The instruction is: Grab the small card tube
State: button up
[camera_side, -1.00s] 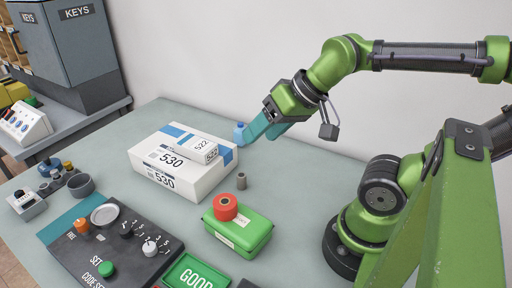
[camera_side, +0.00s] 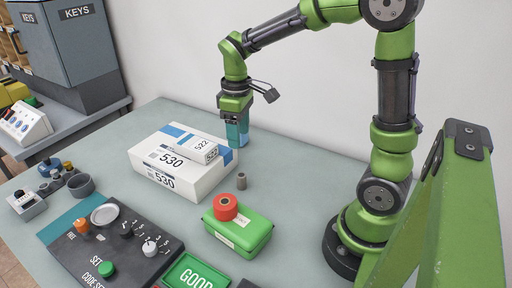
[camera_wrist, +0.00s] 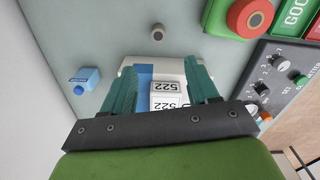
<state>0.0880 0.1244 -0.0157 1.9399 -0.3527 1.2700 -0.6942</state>
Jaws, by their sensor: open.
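The small card tube (camera_side: 241,181) is a short grey-brown cylinder standing upright on the table, between the large white box and the green case. In the wrist view the tube (camera_wrist: 157,32) shows end-on from above, with its dark hole, beyond the fingertips. My gripper (camera_side: 237,136) has teal fingers pointing down, above and behind the tube, near the white box's right end. In the wrist view my gripper (camera_wrist: 160,68) is open, its fingers apart over the boxes with nothing held between them.
A white box (camera_side: 183,175) labelled 530 carries a smaller box (camera_side: 195,147) labelled 522. A green case (camera_side: 245,236) with a red button-like piece (camera_side: 226,207) stands in front of the tube. A dark control panel (camera_side: 105,245) lies at front left.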

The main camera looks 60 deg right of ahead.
aim_at(242, 175)
notch_tip(242, 175, down, 11)
jog(key=shift+f, duration=0.1)
jog(key=shift+d+f, duration=0.2)
jog(key=shift+f, duration=2.4)
